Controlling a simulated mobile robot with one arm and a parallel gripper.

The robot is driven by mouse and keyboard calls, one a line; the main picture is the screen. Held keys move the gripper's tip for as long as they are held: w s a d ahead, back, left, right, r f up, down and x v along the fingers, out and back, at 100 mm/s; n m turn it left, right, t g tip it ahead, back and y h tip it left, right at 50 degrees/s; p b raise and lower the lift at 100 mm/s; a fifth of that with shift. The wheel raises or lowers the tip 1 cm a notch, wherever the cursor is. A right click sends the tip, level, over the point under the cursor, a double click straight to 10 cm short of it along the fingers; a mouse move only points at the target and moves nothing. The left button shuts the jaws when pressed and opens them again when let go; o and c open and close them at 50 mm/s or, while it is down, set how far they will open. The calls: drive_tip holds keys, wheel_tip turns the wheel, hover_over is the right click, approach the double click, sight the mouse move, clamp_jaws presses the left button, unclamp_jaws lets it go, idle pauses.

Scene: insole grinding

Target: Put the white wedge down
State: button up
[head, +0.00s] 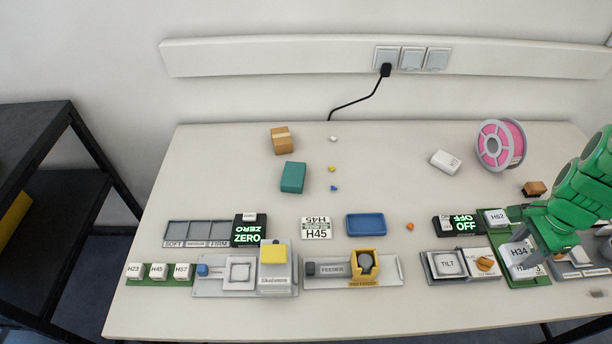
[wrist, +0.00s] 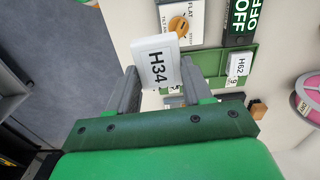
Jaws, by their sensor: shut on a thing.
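A white wedge marked H34 (head: 519,253) is held by my green gripper (head: 530,240) at the right end of the table. In the wrist view the wedge (wrist: 155,58) sits between the two grey fingers of my gripper (wrist: 162,85), its H34 label facing the camera. The gripper is shut on it. The wedge appears over or close to a green rack (head: 515,283); I cannot tell whether it touches the rack. Another white block marked H62 (head: 496,218) stands on the far part of that rack. Part of the rack is hidden behind the held wedge and gripper.
A TILT station (head: 448,264) and a display reading OFF (head: 464,226) lie left of the rack. A brown block (head: 535,188) and a pink spool (head: 499,145) are behind it. White blocks stand on a left green strip (head: 160,283). The table's back middle is mostly clear.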

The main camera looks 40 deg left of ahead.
drive_tip(key=s+a+n, duration=0.2)
drive_tip(key=a+n, duration=0.7)
drive_tip(key=a, duration=2.3)
drive_tip(key=s+a+n, duration=0.9)
drive_tip(key=s+a, duration=1.3)
drive_tip(key=a, duration=0.2)
hover_over(251, 180)
drive_tip(key=shift+f, duration=6.6)
drive_tip(key=shift+f, duration=0.15)
drive_tip(key=o, duration=1)
